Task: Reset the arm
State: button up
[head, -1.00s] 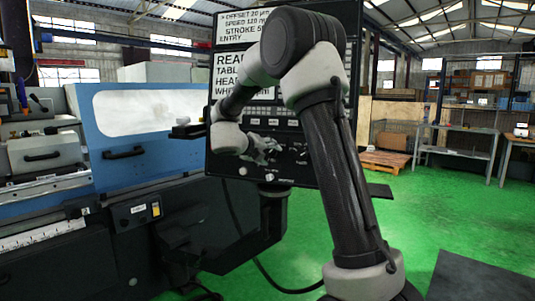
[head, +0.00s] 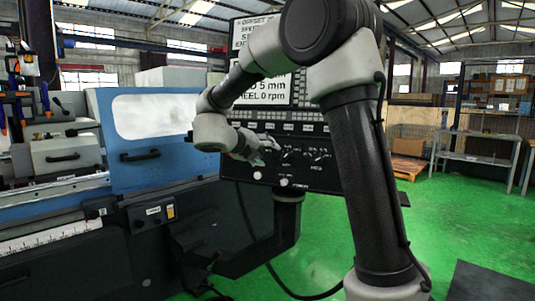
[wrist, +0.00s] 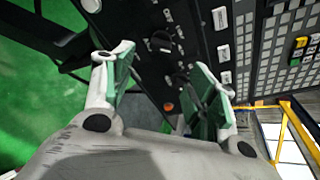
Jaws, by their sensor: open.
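My gripper (head: 258,150) is in front of the lower part of the black control panel (head: 322,178) in the head view. In the wrist view my gripper (wrist: 164,60) shows two pale fingers with green inner pads, spread apart with nothing between them. Beyond the fingers are the panel's dark face and its knobs (wrist: 160,42). I cannot tell the exact gap between the fingertips and the panel. My forearm and elbow hide much of the panel's screen (head: 290,88).
The blue grinder (head: 150,160) with its windowed door stands at the left. The panel hangs on a dark post (head: 287,215), with a cable on the floor near it. Metal shelves (head: 495,110) and a pallet (head: 408,168) stand at the right. Green floor (head: 450,220) is open there.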

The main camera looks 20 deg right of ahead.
jog(key=shift+w, duration=0.1)
dwell(0.3)
jog(key=w+a+f+n+t+y, duration=0.3)
jog(key=w+a+n+t+y, duration=0.6)
jog(key=n, duration=0.7)
jog(key=s+a+f+n+g+y, duration=0.2)
jog(key=s+a+n+g+y, duration=0.3)
jog(key=s+a+n+y, duration=0.35)
jog(key=s+d+f+n+g+h, duration=0.1)
jog(key=s+d+f+n+g, duration=0.2)
jog(key=s+n, duration=0.5)
jog(key=s+d+f+n+g+h, duration=0.1)
jog(key=s+d+n+g, duration=0.25)
jog(key=s, duration=0.95)
jog(key=s+d+r+n+h, duration=0.1)
jog(key=s+d+h, duration=0.2)
jog(key=s+d, duration=0.8)
jog(key=s, duration=0.3)
jog(key=shift+s+d+r+n, duration=0.25)
jog(key=shift+n, duration=0.05)
